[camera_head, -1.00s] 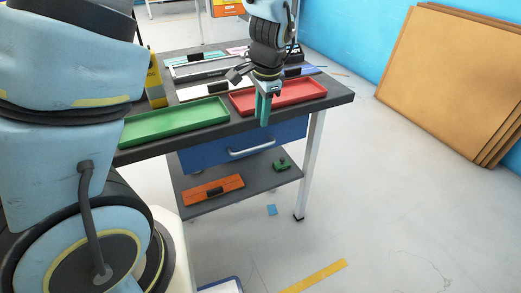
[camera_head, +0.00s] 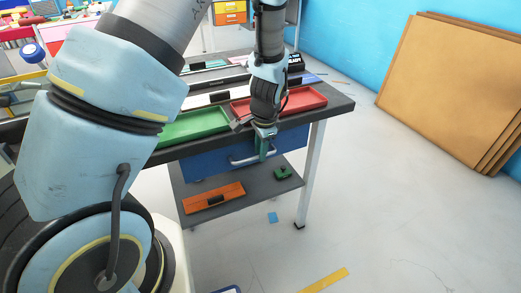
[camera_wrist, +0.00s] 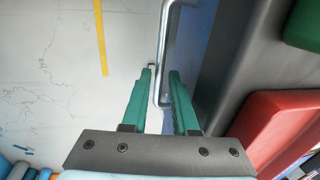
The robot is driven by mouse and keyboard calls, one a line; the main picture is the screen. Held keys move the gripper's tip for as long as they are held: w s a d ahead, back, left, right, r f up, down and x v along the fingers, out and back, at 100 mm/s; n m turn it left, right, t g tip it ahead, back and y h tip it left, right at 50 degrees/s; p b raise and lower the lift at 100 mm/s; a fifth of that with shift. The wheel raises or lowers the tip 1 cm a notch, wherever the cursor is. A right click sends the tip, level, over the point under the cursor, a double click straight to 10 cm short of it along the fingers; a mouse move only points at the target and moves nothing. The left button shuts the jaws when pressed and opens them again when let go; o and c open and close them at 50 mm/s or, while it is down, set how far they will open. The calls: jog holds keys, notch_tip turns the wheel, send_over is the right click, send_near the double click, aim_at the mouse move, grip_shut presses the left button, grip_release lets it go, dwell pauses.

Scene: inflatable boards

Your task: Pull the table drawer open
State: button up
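The blue table drawer (camera_head: 207,166) sits under the dark table top and looks closed. Its silver bar handle (camera_head: 243,160) runs across the front. My gripper (camera_head: 264,156) is lowered in front of the drawer at the right part of the handle. In the wrist view my gripper's two green fingers (camera_wrist: 162,71) stand apart, one on each side of the handle (camera_wrist: 164,40). Small gaps show between the bar and both fingers, so it is open around the bar and not clamped. The drawer front (camera_wrist: 200,45) is right of the fingers there.
A green tray (camera_head: 195,127) and a red tray (camera_head: 305,99) lie on the table top. A lower shelf (camera_head: 245,190) holds an orange board (camera_head: 213,198) and a small green object (camera_head: 283,173). Brown panels (camera_head: 450,85) lean on the wall.

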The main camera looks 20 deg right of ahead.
jog(key=shift+c, duration=0.3)
grip_shut()
dwell(1.1)
